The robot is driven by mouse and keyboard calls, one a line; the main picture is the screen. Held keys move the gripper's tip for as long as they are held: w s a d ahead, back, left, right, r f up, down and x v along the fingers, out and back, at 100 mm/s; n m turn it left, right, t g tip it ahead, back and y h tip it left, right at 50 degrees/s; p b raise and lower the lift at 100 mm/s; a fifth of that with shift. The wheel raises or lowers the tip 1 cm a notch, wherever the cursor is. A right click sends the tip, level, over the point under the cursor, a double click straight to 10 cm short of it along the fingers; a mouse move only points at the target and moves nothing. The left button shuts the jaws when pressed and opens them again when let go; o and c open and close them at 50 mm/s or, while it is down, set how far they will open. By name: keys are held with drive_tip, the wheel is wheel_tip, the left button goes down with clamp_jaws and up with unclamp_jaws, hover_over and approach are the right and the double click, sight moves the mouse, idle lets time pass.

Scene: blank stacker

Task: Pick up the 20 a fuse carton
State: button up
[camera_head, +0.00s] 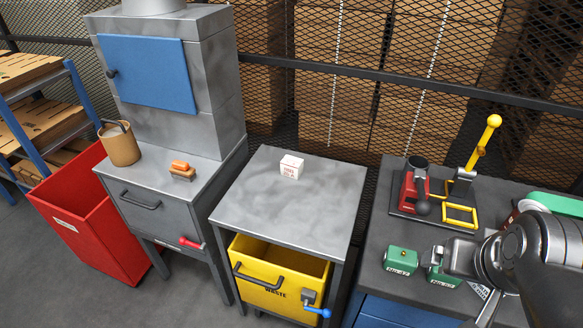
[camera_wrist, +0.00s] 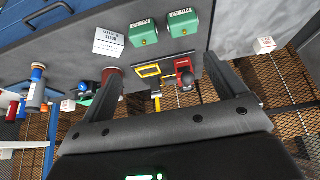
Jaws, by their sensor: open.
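A small white carton with red print (camera_head: 291,166) stands on the grey metal table (camera_head: 255,205) in the middle of the head view. Its print looks like a fuse label with 20 A. It also shows small at the right of the wrist view (camera_wrist: 265,45). My gripper (camera_wrist: 163,75) is open, with nothing between its two fingers. It is over the dark bench (camera_head: 400,285) at the right, well apart from the carton. In the head view my arm hides most of the gripper.
Two green boxes (camera_head: 401,261) and a white printed box (camera_wrist: 110,42) sit on the dark bench. A red and yellow lever tool (camera_head: 415,190) stands behind them. A yellow waste bin (camera_head: 275,280) is under the grey table. The tabletop around the carton is clear.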

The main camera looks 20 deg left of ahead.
idle(0.3)
drive_tip(key=w+a+r+n, duration=0.3)
drive_tip(key=w+n, duration=0.2)
drive_tip(key=w, duration=0.2)
drive_tip(key=w+a+r+n, duration=0.2)
drive_tip(key=w+a+n, duration=0.15)
drive_tip(key=w, duration=0.45)
drive_tip(key=n+g, duration=0.1)
drive_tip(key=n, duration=2.5)
hover_over(291, 161)
drive_tip(key=s, duration=0.3)
wheel_tip(291, 161, down, 22)
drive_tip(key=x, duration=1)
drive_tip(key=shift+s+d+f, duration=0.1)
drive_tip(key=shift+s+f, duration=0.2)
drive_tip(key=shift+f, duration=0.05)
drive_tip(key=shift+c, duration=0.3)
